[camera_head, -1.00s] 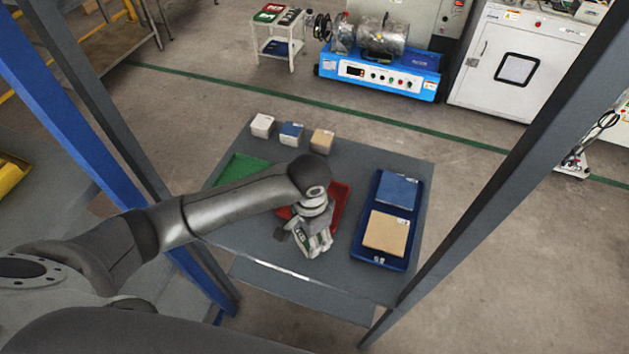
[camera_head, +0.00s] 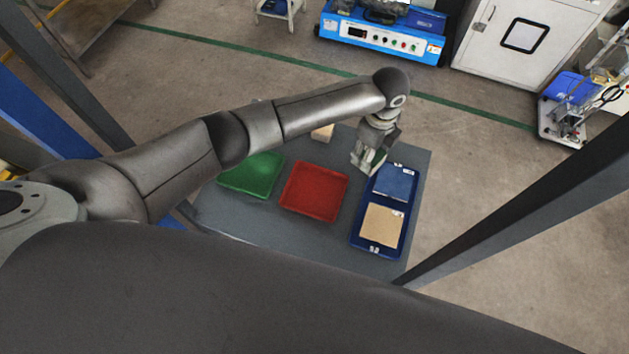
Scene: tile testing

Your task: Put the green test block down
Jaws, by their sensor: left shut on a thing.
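My left gripper (camera_head: 366,164) points down over the table, between the red tray (camera_head: 314,190) and the upper end of the dark blue tray (camera_head: 360,236). It is shut on the green test block (camera_head: 378,157), of which only a small green patch shows at the fingers. The gripper looks to be above the table, but its exact height is hard to tell. The green tray (camera_head: 250,174) lies left of the red tray; both look empty. My right gripper is not in view.
The dark blue tray holds a blue tile (camera_head: 396,182) and a tan tile (camera_head: 383,226). A tan block (camera_head: 322,132) stands at the table's back, partly behind my left arm. The grey table (camera_head: 270,228) is bare along its front. A dark post (camera_head: 510,215) rises at right.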

